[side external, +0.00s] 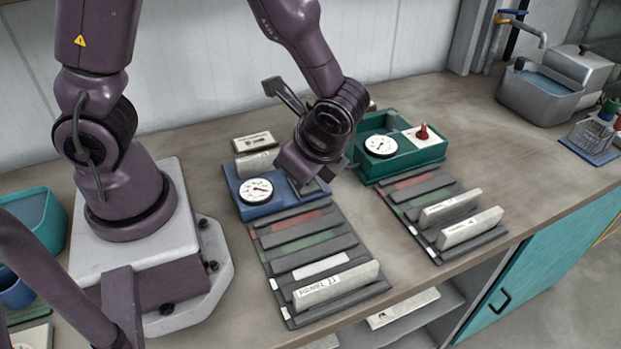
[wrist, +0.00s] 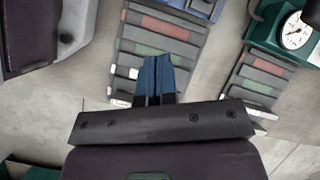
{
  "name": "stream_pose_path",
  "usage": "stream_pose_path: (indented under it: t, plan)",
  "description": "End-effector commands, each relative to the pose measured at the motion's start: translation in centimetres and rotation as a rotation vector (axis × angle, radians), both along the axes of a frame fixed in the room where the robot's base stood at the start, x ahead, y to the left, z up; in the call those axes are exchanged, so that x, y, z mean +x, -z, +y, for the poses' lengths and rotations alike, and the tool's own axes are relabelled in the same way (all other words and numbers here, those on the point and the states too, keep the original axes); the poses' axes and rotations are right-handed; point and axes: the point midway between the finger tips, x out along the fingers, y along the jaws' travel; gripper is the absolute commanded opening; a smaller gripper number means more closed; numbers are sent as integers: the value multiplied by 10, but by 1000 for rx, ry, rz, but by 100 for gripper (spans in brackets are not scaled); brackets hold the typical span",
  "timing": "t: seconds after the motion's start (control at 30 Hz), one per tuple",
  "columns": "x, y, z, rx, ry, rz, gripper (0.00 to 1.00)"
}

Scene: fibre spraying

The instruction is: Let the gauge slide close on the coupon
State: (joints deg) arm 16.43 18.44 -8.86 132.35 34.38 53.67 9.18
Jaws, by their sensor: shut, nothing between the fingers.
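The blue gauge (side external: 236,203) carries a round white dial (side external: 256,190) and sits at the head of the left rack. My wrist hangs over its right part and hides its slide, so I cannot tell how the slide stands or whether a coupon is in it. A pale block (side external: 257,163) stands just behind the dial. My gripper (wrist: 157,60) shows in the wrist view as two blue fingers together, shut and empty, in front of the left rack (wrist: 128,45). Contact with the gauge cannot be made out.
A green gauge tray (side external: 405,160) with a dial and red knob stands to the right. The left rack holds an upright pale panel (side external: 336,284). The right rack (side external: 415,200) holds two more. A sink (side external: 542,93) is at far right. Bare bench lies right of the racks.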

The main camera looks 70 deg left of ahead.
Motion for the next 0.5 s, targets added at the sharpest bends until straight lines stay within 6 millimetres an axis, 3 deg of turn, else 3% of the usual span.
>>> stream_pose_path:
  t: [0.03, 0.2, 0.33, 0.5]
  plan:
    - [2, 16, -3, 38, 102, 61, 0]
    - [19, 49, -9, 131, 418, 182, 0]
    - [38, 46, -11, 170, 560, 181, 0]
    - [42, 51, -4, 185, 605, 200, 0]
